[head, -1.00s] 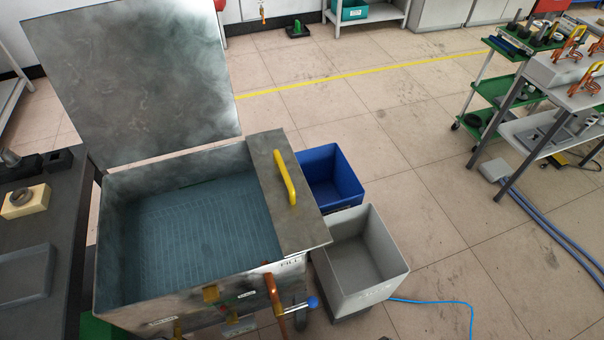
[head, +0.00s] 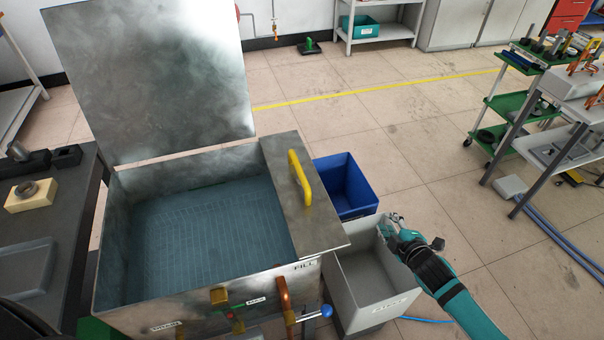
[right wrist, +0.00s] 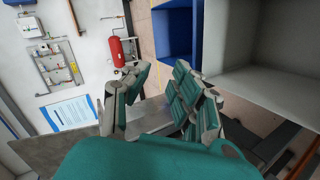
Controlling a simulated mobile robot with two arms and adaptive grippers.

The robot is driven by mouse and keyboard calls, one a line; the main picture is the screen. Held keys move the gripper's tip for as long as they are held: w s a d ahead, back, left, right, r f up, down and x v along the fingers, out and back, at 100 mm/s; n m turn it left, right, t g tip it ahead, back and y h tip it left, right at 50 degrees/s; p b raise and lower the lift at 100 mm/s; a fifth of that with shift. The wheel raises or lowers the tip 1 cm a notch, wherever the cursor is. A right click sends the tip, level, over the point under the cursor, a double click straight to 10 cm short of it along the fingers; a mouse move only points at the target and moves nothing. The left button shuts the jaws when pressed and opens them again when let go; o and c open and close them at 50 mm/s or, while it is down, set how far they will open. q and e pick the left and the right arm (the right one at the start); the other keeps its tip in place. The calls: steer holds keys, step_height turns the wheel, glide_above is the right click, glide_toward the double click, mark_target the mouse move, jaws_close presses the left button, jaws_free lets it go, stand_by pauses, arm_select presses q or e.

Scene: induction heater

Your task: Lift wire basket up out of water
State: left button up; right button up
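The wire basket (head: 205,232) shows as a faint grid under the blue-green water in the open metal tank (head: 105,262). How deep it lies is hard to tell. A yellow handle (head: 299,178) stands on the metal plate (head: 314,222) over the tank's right end. My right gripper (head: 392,222) is over the grey bin to the right of the tank, apart from the tank and handle. In the right wrist view its fingers (right wrist: 160,82) are spread with nothing between them. My left gripper is not in view.
The tank's lid (head: 150,80) stands raised at the back. A blue bin (head: 345,185) and the grey bin (head: 375,285) are right of the tank. Copper pipe (head: 286,300) and a blue-knobbed valve (head: 326,311) stick out in front. A dark bench (head: 60,225) is at the left.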

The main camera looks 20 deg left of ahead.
mark_target(299, 166)
steer(key=s+a+r+n+y+b, duration=0.1)
steer(key=a+r+n+y+b, duration=0.2)
steer(key=a+r+n, duration=0.55)
steer(key=s+a+r+n+y, duration=0.1)
steer(key=s+r+n, duration=0.1)
steer(key=s+r, duration=0.1)
steer(key=s+a+r+n+g+y+b, duration=0.1)
steer(key=s+r+n, duration=0.1)
steer(key=s+r, duration=0.1)
steer(key=s+a+r+n+y+b, duration=0.1)
steer(key=s+r+n, duration=0.1)
steer(key=s+r, duration=0.1)
steer(key=shift+s+a+r+n+g, duration=0.15)
steer(key=shift+n+g, duration=0.15)
steer(key=shift+n, duration=0.05)
steer(key=x, duration=1.7)
steer(key=shift+a+r, duration=0.1)
steer(key=shift+r, duration=0.15)
steer(key=shift+c, duration=0.4)
jaws_close()
